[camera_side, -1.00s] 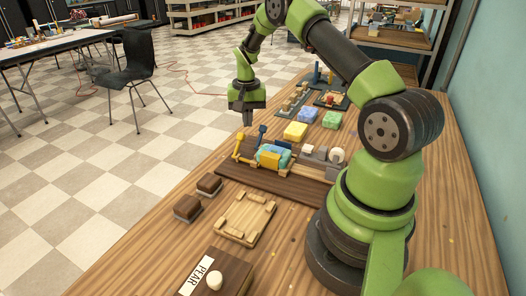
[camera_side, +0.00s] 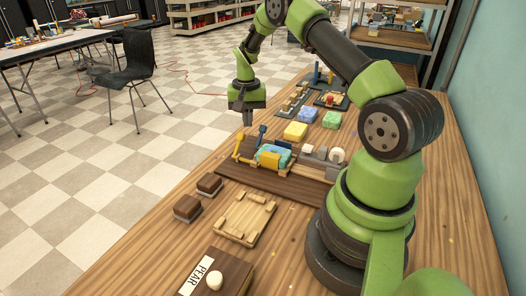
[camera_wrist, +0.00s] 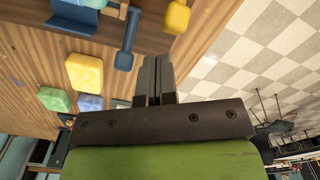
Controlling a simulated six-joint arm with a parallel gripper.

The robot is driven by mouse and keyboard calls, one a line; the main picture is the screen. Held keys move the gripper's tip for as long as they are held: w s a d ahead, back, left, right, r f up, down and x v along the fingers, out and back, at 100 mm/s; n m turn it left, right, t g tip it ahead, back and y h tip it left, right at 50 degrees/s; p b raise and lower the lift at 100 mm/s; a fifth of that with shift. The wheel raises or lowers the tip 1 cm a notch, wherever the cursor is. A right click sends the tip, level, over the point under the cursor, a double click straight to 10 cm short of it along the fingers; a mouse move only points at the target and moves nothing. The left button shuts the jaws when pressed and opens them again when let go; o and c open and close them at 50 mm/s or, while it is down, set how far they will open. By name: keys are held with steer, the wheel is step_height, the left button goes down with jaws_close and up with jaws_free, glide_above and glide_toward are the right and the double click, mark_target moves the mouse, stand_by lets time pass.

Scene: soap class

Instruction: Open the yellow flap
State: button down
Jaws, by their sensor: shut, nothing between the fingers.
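The wooden fixture (camera_side: 235,178) carries a light-blue box (camera_side: 284,150) with a yellow flap (camera_side: 268,159) on its near face. A yellow lever (camera_side: 238,146) and a dark-blue lever (camera_side: 262,131) stand beside the box. My gripper (camera_side: 248,120) is shut and empty, pointing down above and beyond the levers, near the table's left edge. In the wrist view, the closed fingers (camera_wrist: 157,64) are apart from the yellow lever (camera_wrist: 177,17) and the blue lever (camera_wrist: 125,52). The yellow flap cannot be made out in the wrist view.
Yellow (camera_side: 295,131), blue (camera_side: 308,117) and green (camera_side: 332,120) soap-like blocks lie right of my gripper. Two brown blocks (camera_side: 187,208), a wooden tray (camera_side: 228,233) and a PEAR-labelled box (camera_side: 232,270) are nearer the camera. Grey parts (camera_side: 318,163) stand right of the flap.

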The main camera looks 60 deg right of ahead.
stand_by(0.3)
steer(key=shift+f, duration=1.7)
